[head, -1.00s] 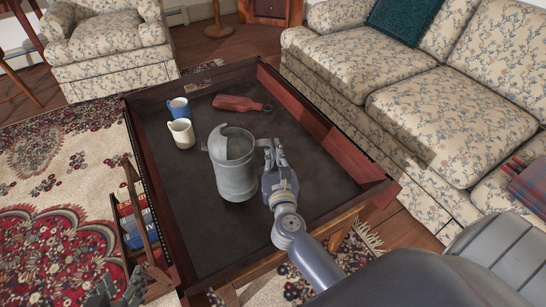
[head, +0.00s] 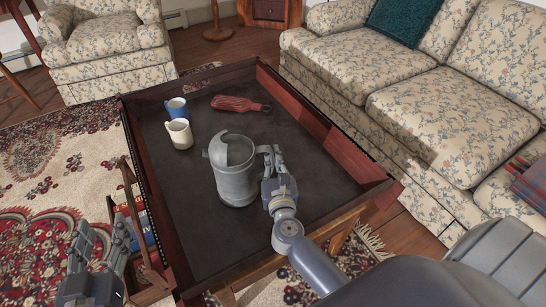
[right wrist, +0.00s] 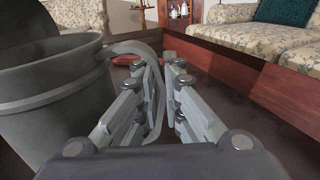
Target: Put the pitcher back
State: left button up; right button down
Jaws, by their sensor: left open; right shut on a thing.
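The grey metal pitcher (head: 236,185) is upright at the middle of the dark tray-like table (head: 215,245). I cannot tell whether its base touches the surface. My right gripper (head: 270,151) is at the pitcher's right side, shut on its handle. In the right wrist view, the curved handle (right wrist: 157,88) passes between the fingers (right wrist: 166,100), with the pitcher's body (right wrist: 50,90) at the left. My left gripper (head: 103,236) is open and empty at the lower left, outside the table's left edge.
A blue mug (head: 176,108) and a cream mug (head: 179,134) stand behind and left of the pitcher. A red handled tool (head: 236,103) lies at the back. Raised wooden rims (head: 325,132) border the table. A floral sofa (head: 430,105) is close on the right.

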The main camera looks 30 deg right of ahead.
jog(key=shift+r, duration=0.2)
jog(key=shift+f, duration=0.1)
jog(key=c, duration=2.1)
grip_release()
jog(key=shift+f, duration=0.2)
pick_arm(q)
jog(key=shift+r, duration=0.35)
pick_arm(e)
jog(key=o, duration=0.3)
pick_arm(q)
jog(key=shift+d, duration=0.1)
pick_arm(e)
jog(key=shift+o, duration=0.2)
jog(key=shift+r, duration=0.15)
